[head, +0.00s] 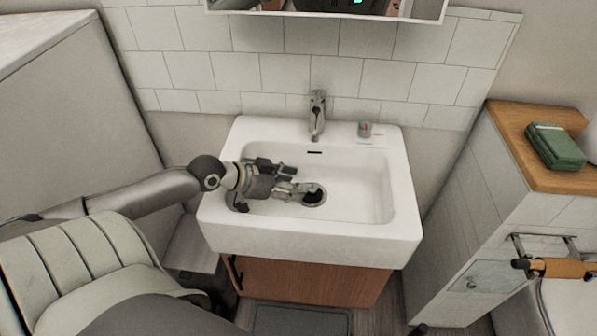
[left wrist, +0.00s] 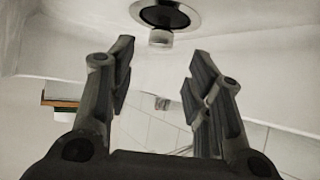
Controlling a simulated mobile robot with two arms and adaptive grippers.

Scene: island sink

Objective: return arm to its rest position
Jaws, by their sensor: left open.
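My left arm (head: 140,197) comes in from the left and reaches over the front left of the white sink (head: 330,243). My left gripper (head: 293,179) is inside the basin, just left of the dark round drain (head: 313,195). In the left wrist view my left gripper (left wrist: 161,70) has its two fingers spread apart with nothing held between them. The drain (left wrist: 166,15) shows beyond the fingertips there, with a small pale round piece (left wrist: 160,39) at its edge. My right gripper is not in view.
A chrome faucet (head: 318,115) stands at the sink's back, with a small cup-like item (head: 365,129) on the rim to its right. A tiled cabinet with a wooden top (head: 520,118) and folded green towel (head: 555,146) stands right. The basin's right side is clear.

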